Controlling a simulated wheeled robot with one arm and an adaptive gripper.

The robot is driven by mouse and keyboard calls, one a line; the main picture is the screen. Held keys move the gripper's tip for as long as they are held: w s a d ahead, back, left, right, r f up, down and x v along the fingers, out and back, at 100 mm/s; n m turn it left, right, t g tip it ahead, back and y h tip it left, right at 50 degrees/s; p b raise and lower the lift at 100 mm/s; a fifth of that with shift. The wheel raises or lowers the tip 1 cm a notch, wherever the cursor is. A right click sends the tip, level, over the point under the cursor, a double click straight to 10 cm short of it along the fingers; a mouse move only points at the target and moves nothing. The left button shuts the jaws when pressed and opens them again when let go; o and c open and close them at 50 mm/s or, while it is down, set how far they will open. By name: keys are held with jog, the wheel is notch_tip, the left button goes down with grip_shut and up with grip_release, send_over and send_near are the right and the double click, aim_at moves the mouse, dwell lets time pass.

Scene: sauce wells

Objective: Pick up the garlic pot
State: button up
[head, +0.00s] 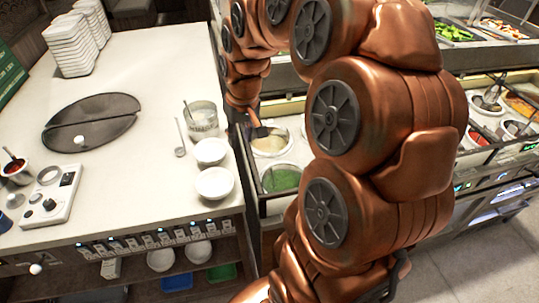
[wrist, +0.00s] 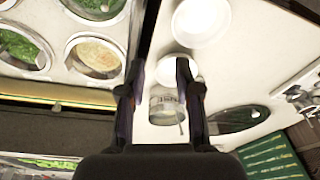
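A clear, labelled pot (head: 203,121) with a pale content and a utensil in it stands upright on the white counter, near its right edge. It also shows in the wrist view (wrist: 166,107), beyond the fingers. A round well (head: 270,143) of pale, minced-looking sauce sits in the cold unit; it also shows in the wrist view (wrist: 97,56). The label is too small to read, so I cannot tell which of these is garlic. My gripper (wrist: 158,68) is open and empty, above the counter edge. In the head view my arm mostly hides it.
Two white bowls (head: 214,184) (head: 210,151) stand beside the labelled pot, with a spoon (head: 180,138) to the left. A green sauce well (head: 281,178) adjoins the pale one. Stacked white containers (head: 76,43) stand at the back left.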

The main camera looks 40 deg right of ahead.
jog(key=w+d+f+m+t+h+b, duration=0.1)
jog(key=w+d+f+b, duration=0.15)
jog(key=d, duration=0.55)
jog(key=w+d+f+m+b, duration=0.15)
jog(key=d+f, duration=0.25)
jog(key=d, duration=0.5)
jog(key=w+d+f+m+t+h+b, duration=0.1)
jog(key=d+f+b, duration=0.25)
jog(key=d, duration=0.45)
jog(key=shift+p+x, duration=1.35)
jog(key=shift+x, duration=2.45)
jog(key=shift+s+a+f, duration=0.1)
jog(key=shift+s, duration=0.05)
grip_shut()
